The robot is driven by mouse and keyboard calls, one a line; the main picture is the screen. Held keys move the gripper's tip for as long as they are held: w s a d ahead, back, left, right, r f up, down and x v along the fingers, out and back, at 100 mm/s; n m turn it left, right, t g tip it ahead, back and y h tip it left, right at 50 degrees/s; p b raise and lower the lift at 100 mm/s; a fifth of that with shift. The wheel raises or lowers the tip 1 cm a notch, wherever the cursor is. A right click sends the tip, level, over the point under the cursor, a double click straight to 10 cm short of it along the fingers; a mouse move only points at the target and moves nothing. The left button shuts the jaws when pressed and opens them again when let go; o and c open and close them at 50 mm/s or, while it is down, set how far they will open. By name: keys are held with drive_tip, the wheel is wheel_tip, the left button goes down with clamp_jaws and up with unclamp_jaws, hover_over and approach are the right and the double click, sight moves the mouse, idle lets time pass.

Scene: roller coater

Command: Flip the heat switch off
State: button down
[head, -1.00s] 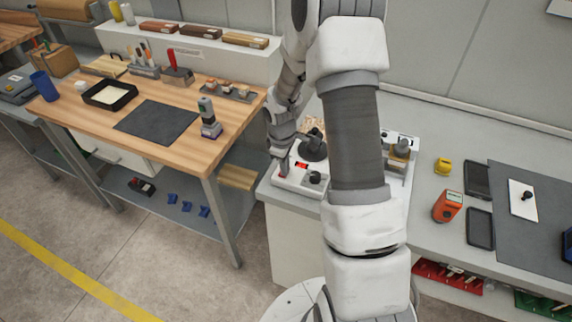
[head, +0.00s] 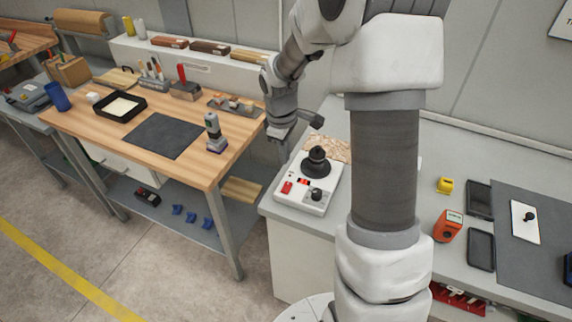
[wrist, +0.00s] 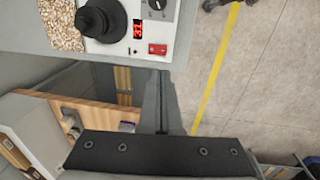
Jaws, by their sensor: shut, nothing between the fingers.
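The white heater unit (head: 322,207) stands on the grey counter, with a black domed part on top. Its red switch (head: 287,187) is at the front left corner, beside a small display (head: 303,182) and a black knob (head: 316,195). In the wrist view the red switch (wrist: 157,49) is near the unit's edge, and the display (wrist: 137,28) shows lit red digits. Which way the switch is tipped is too small to tell. My gripper (head: 283,153) is shut and empty, beyond the unit's left edge and apart from the switch. Its fingers (wrist: 163,78) also show in the wrist view.
A wooden workbench (head: 80,121) with a dark mat and a small bottle (head: 214,132) stands to the left, across a gap. Right of my arm, an orange meter (head: 448,226) and a yellow item (head: 445,185) lie on the counter. The floor in front is clear.

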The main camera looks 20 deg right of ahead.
sight(289, 184)
drive_tip(key=shift+r, duration=0.4)
drive_tip(key=shift+w+d+r+b, duration=0.2)
drive_tip(key=shift+w+d+b, duration=0.3)
drive_tip(key=shift+b, duration=0.65)
drive_tip(key=shift+w+a+f, duration=0.1)
drive_tip(key=f, duration=0.4)
drive_tip(key=f+p, duration=0.1)
drive_tip(key=f, duration=0.4)
drive_tip(key=w+d+f, duration=0.1)
drive_tip(key=f, duration=0.3)
drive_tip(key=shift+d+f, duration=0.1)
drive_tip(key=shift+f, duration=0.25)
drive_tip(key=shift+w, duration=0.1)
